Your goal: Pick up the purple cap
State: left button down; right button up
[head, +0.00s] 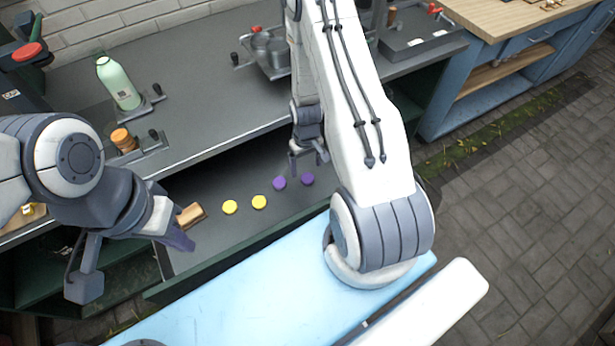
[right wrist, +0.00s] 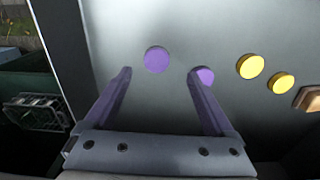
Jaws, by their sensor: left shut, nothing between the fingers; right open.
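Two round purple caps lie on the grey lower shelf (head: 215,240): a left one (head: 279,183) and a right one (head: 308,179). My right gripper (head: 308,164) is open and empty, pointing down close to them. In the right wrist view its fingers (right wrist: 160,72) are spread. One purple cap (right wrist: 156,60) shows in line with the gap between them, just beyond the tips. The other purple cap (right wrist: 206,75) is partly hidden behind the right finger. I cannot tell whether the tips touch the shelf. My left gripper (head: 180,240) is shut and empty at the shelf's left side.
Two yellow caps (head: 230,207) (head: 260,202) and a wooden block (head: 192,214) lie left of the purple caps. The grey upper counter (head: 205,95) overhangs the shelf behind. It holds a green bottle (head: 118,84) and a metal pot (head: 270,48). Bare shelf lies in front of the caps.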

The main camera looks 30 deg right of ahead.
aim_at(308, 178)
jog(key=shift+w+d+f+p, duration=0.1)
jog(key=shift+f+p, duration=0.15)
jog(key=shift+f, duration=0.85)
jog(key=shift+s+d+f+p, duration=0.1)
jog(key=shift+f+p, duration=0.2)
jog(key=shift+f, duration=0.75)
jog(key=shift+w+d+f+p, duration=0.1)
jog(key=shift+f+p, duration=0.15)
jog(key=shift+f, duration=0.85)
jog(key=c, duration=1.4)
